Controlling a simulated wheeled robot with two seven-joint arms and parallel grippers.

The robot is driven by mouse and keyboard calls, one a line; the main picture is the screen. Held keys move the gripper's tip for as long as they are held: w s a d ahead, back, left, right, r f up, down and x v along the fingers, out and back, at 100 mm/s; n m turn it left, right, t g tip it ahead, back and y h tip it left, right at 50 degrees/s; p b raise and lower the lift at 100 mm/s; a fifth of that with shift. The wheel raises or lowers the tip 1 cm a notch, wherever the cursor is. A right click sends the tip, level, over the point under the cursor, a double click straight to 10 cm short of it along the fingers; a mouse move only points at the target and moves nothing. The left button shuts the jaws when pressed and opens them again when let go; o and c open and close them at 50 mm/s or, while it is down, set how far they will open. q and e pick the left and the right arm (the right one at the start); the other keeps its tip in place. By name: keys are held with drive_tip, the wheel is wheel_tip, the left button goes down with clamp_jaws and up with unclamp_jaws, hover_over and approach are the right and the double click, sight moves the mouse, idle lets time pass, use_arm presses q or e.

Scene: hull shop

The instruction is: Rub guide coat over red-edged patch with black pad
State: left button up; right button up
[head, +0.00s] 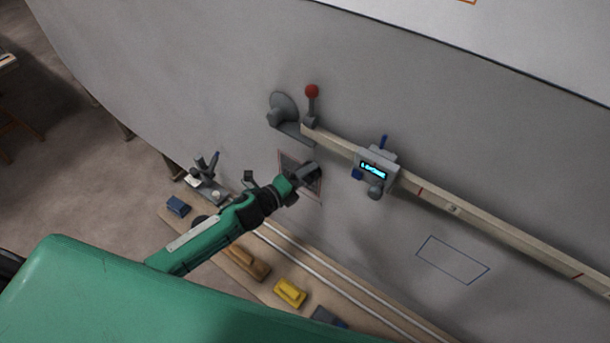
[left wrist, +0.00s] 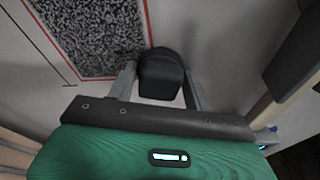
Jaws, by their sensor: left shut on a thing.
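The red-edged patch (head: 286,159) is on the grey hull wall, partly hidden behind my left gripper (head: 306,175). In the left wrist view, dark speckled guide coat (left wrist: 95,35) covers the part of the patch that shows, with its thin edge line around it. My left gripper (left wrist: 160,88) is shut on the black pad (left wrist: 160,75), one finger on each side. The pad is at a corner of the patch in that view, beside the speckled area. I cannot tell whether the pad touches the wall. My right gripper is not in view.
A pale rail (head: 480,220) runs along the wall, carrying a gauge with a lit display (head: 373,172) and a red-knobbed lever (head: 312,92). A blue-outlined rectangle (head: 453,260) is below it. A low shelf holds a yellow block (head: 290,292), a brown block (head: 250,262) and a blue block (head: 178,206).

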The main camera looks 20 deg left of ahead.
sight(314, 196)
use_arm(q)
drive_tip(key=shift+s+a+f+b, duration=0.1)
drive_tip(key=shift+s+f+b, duration=0.05)
drive_tip(key=shift+f+b, duration=6.15)
drive_tip(key=shift+f+p, duration=0.35)
drive_tip(key=shift+p, duration=0.2)
drive_tip(key=shift+o, duration=0.9)
drive_tip(key=shift+c, duration=0.9)
drive_tip(key=shift+s, duration=0.15)
drive_tip(key=shift+s+a, duration=0.2)
drive_tip(key=shift+s, duration=0.25)
